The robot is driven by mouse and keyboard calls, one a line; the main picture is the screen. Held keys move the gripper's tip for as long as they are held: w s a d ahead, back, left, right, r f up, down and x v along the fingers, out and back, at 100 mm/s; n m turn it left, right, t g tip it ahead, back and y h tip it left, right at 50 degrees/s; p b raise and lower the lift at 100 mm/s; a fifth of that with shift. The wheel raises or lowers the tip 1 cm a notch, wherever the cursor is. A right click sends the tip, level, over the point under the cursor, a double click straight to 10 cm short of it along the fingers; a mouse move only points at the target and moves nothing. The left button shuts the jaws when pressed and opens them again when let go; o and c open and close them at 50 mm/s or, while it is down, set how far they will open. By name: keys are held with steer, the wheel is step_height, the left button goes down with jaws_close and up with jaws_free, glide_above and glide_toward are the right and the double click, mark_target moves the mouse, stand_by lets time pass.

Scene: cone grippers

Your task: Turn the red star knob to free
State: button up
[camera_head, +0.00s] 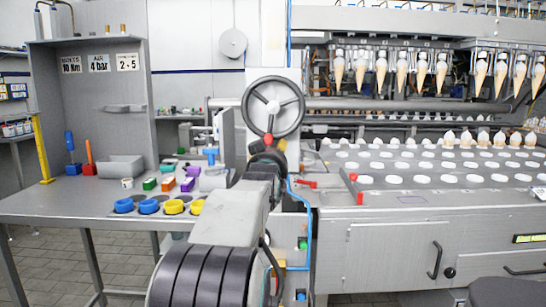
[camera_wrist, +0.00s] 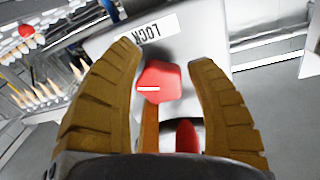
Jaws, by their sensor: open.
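In the wrist view the red star knob (camera_wrist: 163,80) sits on a pale grey panel, with a short white line on its face. A white label (camera_wrist: 160,30) reading LOCK, upside down in this view, lies just beyond it. My gripper (camera_wrist: 168,58) is open, with one brown finger on each side of the knob and visible gaps between. The white line points to the left in the picture. In the head view my gripper (camera_head: 268,152) is below the grey handwheel, and my arm hides much of that area.
A grey handwheel (camera_head: 273,107) stands just above my gripper. A second red part (camera_wrist: 187,135) shows low between my fingers. A bench (camera_head: 70,205) with coloured caps and blocks is at left. The cone machine (camera_head: 385,225) with red handles fills the right.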

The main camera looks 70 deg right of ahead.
steer(key=shift+c, duration=0.4)
steer(key=c, duration=0.8)
steer(key=n+b, duration=0.1)
steer(key=b, duration=0.1)
steer(key=shift+f+b, duration=0.3)
steer(key=shift+b, duration=0.1)
steer(key=shift+r+n+b, duration=0.2)
steer(key=shift+n+b, duration=0.8)
steer(key=shift+n, duration=0.1)
steer(key=o, duration=0.9)
